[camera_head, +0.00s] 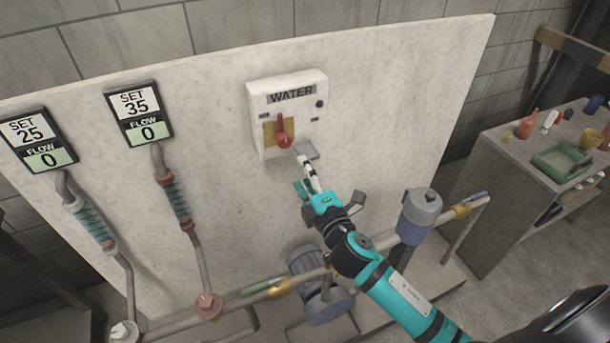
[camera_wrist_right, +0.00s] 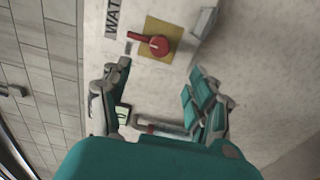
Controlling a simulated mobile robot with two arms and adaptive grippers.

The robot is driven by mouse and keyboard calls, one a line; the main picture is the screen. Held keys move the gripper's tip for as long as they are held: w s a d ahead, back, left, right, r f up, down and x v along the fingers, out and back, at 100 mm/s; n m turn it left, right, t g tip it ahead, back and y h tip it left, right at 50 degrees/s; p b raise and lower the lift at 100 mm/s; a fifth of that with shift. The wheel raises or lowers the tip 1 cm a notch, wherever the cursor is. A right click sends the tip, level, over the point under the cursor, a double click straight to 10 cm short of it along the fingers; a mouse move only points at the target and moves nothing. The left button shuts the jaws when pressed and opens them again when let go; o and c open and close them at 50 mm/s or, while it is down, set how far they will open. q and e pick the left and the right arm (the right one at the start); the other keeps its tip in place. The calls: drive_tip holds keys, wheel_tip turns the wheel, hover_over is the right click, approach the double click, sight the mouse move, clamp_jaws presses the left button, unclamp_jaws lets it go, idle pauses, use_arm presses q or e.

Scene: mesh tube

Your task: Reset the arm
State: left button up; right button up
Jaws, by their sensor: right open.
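My right arm reaches up from the lower right in the head view. Its teal and black gripper (camera_head: 305,178) is just below the white WATER box (camera_head: 292,92) on the panel. In the right wrist view the gripper (camera_wrist_right: 160,88) is open, with its two fingers spread and nothing between them. The red switch handle (camera_head: 283,135) on its yellow plate stands up in the head view. The handle (camera_wrist_right: 155,44) also shows in the wrist view, beyond the fingertips and apart from them. My left gripper does not show.
Two flow displays (camera_head: 139,114) reading 0 hang at the left of the panel (camera_head: 400,100). Pipes, a grey-blue pump (camera_head: 322,290) and a grey canister (camera_head: 420,215) lie below and around the arm. A side table (camera_head: 515,160) with bottles and a green tray stands at the right.

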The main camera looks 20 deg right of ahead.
drive_tip(key=shift+d, duration=0.1)
idle(0.3)
drive_tip(key=s+d+f+m+g+h, duration=0.3)
drive_tip(key=s+f+m+g, duration=0.1)
drive_tip(key=s+f+m, duration=0.3)
drive_tip(key=s+a+f+m+g+y, duration=0.1)
drive_tip(key=s+f+m+g, duration=0.35)
drive_tip(key=s, duration=0.65)
drive_tip(key=s+a+f+m+g+y, duration=0.25)
drive_tip(key=s+m+g, duration=0.3)
drive_tip(key=s, duration=0.55)
wheel_tip(320, 180, down, 26)
drive_tip(key=s+g, duration=0.1)
drive_tip(key=g, duration=0.1)
drive_tip(key=s+d+f, duration=0.1)
drive_tip(key=s+f, duration=0.7)
drive_tip(key=s+d+f+g+h, duration=0.1)
drive_tip(key=s+d+f, duration=0.1)
drive_tip(key=s+f, duration=0.6)
drive_tip(key=shift+s+d+f+n, duration=0.3)
drive_tip(key=shift+s+n, duration=0.1)
drive_tip(key=shift+s, duration=0.3)
